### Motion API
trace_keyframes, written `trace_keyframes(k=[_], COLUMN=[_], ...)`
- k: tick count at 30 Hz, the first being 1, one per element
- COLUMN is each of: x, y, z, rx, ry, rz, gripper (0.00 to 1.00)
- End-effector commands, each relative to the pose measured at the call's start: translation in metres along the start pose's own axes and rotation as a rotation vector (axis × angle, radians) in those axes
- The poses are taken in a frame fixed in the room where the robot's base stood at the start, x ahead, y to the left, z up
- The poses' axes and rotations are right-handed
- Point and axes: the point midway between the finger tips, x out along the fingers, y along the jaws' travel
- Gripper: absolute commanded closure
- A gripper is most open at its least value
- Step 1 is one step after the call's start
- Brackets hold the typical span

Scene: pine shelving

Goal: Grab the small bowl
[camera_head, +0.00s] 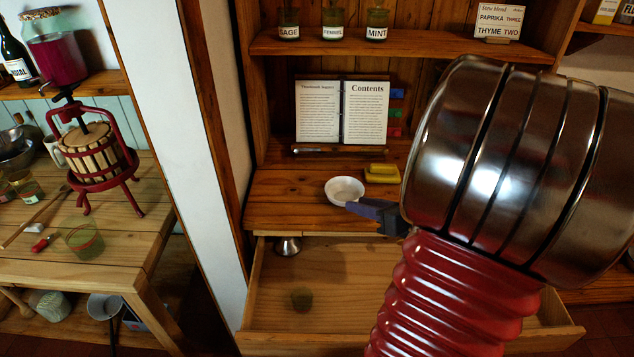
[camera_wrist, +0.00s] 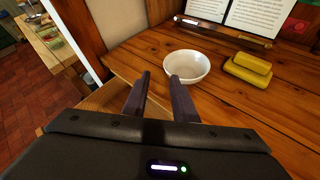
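The small bowl (camera_head: 344,190) is white and round, and sits upright on the wooden desk surface above an open drawer. In the wrist view the bowl (camera_wrist: 187,66) lies just beyond my fingertips, nearer the right finger. My gripper (camera_wrist: 160,78) is open, with a gap between its two dark fingers and nothing held. In the head view my gripper (camera_head: 352,208) is at the bowl's lower right edge, partly hidden by my arm. I cannot tell whether the right finger touches the bowl's rim.
A yellow dish with a yellow block (camera_head: 382,173) stands right of the bowl. An open book (camera_head: 342,112) stands behind, with a thin dark rod (camera_head: 338,150) before it.

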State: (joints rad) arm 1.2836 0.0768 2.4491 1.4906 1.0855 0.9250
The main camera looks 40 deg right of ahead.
Motion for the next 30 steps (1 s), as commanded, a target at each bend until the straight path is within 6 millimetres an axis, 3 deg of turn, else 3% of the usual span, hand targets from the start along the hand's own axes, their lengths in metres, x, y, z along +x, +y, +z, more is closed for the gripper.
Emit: trace_keyframes(k=[3, 9, 22, 30], x=[-0.018, -0.035, -0.033, -0.007], y=[-0.041, -0.073, -0.075, -0.079], z=[-0.006, -0.011, -0.010, -0.007], rx=[0.165, 0.298, 0.304, 0.302], ry=[-0.073, -0.143, -0.146, -0.145], rz=[-0.095, -0.171, -0.174, -0.171], gripper=[0.75, 0.75, 0.75, 0.75])
